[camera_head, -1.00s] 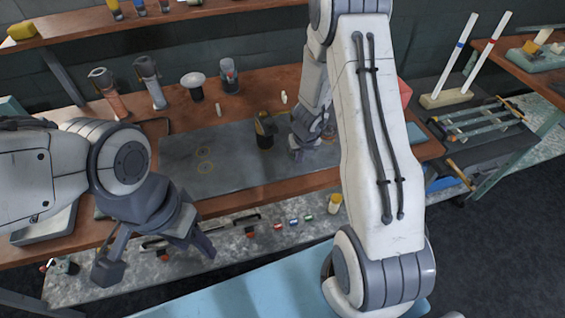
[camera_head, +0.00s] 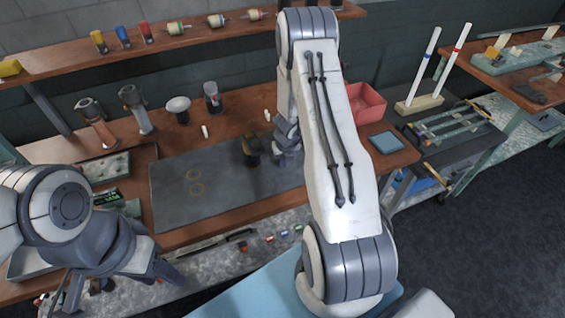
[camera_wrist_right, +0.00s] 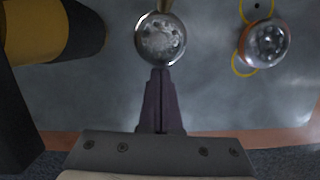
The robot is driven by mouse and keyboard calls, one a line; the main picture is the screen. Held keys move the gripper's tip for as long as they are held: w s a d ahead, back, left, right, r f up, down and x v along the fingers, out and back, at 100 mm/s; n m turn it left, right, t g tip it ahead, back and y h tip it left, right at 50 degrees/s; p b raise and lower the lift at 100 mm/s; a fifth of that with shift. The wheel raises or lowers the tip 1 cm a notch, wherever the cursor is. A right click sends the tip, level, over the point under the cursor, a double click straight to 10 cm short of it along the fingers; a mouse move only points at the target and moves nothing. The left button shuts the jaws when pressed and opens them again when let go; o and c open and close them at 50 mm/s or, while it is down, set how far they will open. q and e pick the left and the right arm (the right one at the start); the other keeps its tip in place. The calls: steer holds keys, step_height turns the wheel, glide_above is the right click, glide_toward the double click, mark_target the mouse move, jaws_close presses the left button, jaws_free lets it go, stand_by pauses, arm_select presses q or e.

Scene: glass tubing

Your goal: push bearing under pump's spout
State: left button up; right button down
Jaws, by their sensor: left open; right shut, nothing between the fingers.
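The pump (camera_head: 250,152), black with yellow, stands on the grey mat beside my right arm. Its large yellow and black body (camera_wrist_right: 45,28) fills the upper left of the right wrist view. A round, silver-rimmed piece with ball-like spots, seemingly the bearing (camera_wrist_right: 160,39), lies just beyond my right gripper (camera_wrist_right: 161,72). The fingers are shut, empty, and appear to touch or nearly touch its near edge. A brownish tip, perhaps the spout (camera_wrist_right: 164,5), shows at its far edge. In the head view these are hidden behind my right arm. My left gripper (camera_head: 125,283) is open and empty, low at left.
A second round piece with an orange rim (camera_wrist_right: 267,42) lies near two yellow rings on the mat (camera_head: 222,195). Several bottles and tools stand along the bench's back. A red bin (camera_head: 366,103) and blue tray (camera_head: 386,142) are at right. The mat's left part is clear.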

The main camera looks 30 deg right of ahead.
mark_target(285, 174)
steer(key=s+b, duration=0.2)
steer(key=s+a+b, duration=0.1)
steer(key=shift+f+b, duration=0.3)
steer(key=shift+b, duration=0.05)
steer(key=p+v, duration=0.7)
steer(key=v, duration=0.3)
steer(key=shift+s+r, duration=0.25)
steer(key=shift+s, duration=0.1)
steer(key=shift+a, duration=0.1)
